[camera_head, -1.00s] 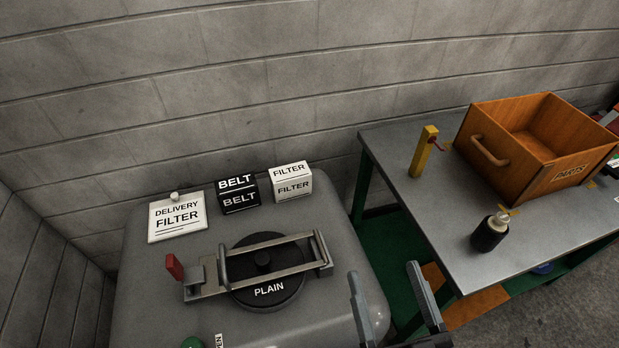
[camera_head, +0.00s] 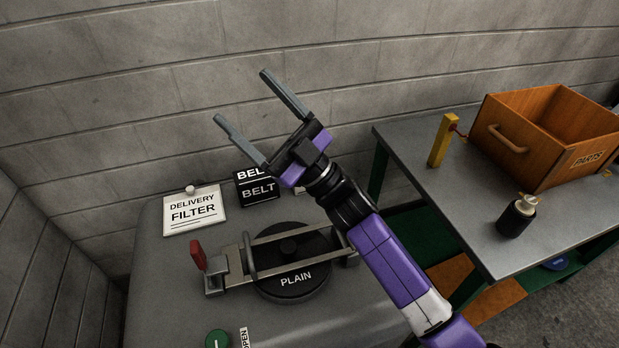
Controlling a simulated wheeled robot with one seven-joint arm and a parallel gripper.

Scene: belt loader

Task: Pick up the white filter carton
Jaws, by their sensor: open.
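The white filter carton (camera_head: 299,191) is almost wholly hidden behind my gripper and wrist; only a small pale sliver shows to the right of the black belt carton. My gripper (camera_head: 240,96) is open and empty. It is raised, with its fingers pointing up and left across the wall in the picture. The black belt carton (camera_head: 258,191) stands on the grey machine top, its upper right part covered by my gripper.
A delivery filter sign (camera_head: 194,211) stands left of the belt carton. A bench (camera_head: 465,225) at right holds a parts crate (camera_head: 543,175), a yellow post (camera_head: 439,141) and a dark bottle (camera_head: 516,217).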

